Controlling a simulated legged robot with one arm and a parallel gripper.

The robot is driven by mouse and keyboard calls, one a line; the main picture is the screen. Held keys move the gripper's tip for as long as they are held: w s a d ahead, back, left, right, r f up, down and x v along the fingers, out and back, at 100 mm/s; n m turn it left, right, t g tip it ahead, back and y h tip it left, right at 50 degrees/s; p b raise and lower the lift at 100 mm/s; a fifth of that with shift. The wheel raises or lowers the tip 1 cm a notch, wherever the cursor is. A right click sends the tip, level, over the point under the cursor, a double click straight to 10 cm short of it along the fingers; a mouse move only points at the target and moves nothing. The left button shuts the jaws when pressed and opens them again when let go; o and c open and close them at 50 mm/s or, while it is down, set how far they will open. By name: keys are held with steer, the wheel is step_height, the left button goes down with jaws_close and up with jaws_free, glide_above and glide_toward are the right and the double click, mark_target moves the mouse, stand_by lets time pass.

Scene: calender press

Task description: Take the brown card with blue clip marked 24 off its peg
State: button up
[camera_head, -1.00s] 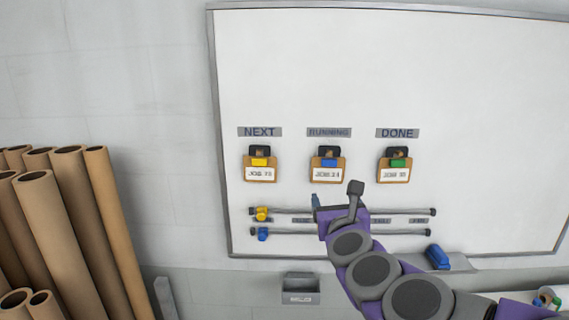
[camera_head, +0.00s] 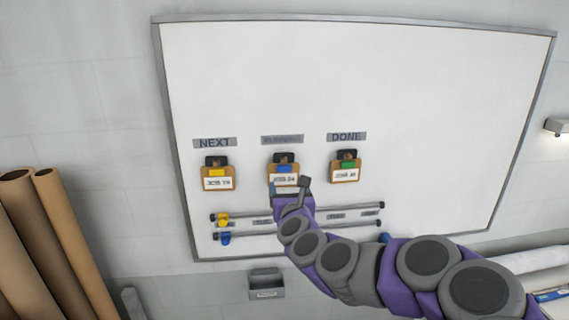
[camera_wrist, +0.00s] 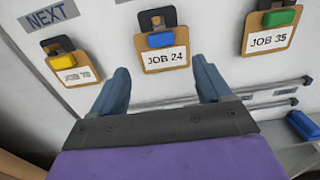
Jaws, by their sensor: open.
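The brown card with the blue clip (camera_head: 284,176) hangs under the RUNNING label on the whiteboard. In the wrist view the card (camera_wrist: 166,61) reads JOB 24 and its blue clip (camera_wrist: 161,40) sits below a dark peg holder (camera_wrist: 157,19). My gripper (camera_wrist: 160,82) is open and empty, its two blue fingers apart, with the lower part of the card appearing between and above them. In the head view my gripper (camera_head: 283,185) overlaps the card's lower edge. I cannot tell whether it touches.
A yellow-clip card (camera_head: 217,179) hangs left under NEXT and a green-clip card (camera_head: 345,171) right under DONE. Two dark rails (camera_head: 300,215) run below the cards. A grey bin (camera_head: 266,284) is lower down. Brown tubes (camera_head: 70,240) stand at left.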

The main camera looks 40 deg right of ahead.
mark_target(285, 171)
steer(key=shift+p+x, duration=0.85)
steer(key=shift+x, duration=3.85)
steer(key=shift+f, duration=0.15)
steer(key=shift+s, duration=0.1)
steer(key=shift+c, duration=0.4)
steer(key=c, duration=1)
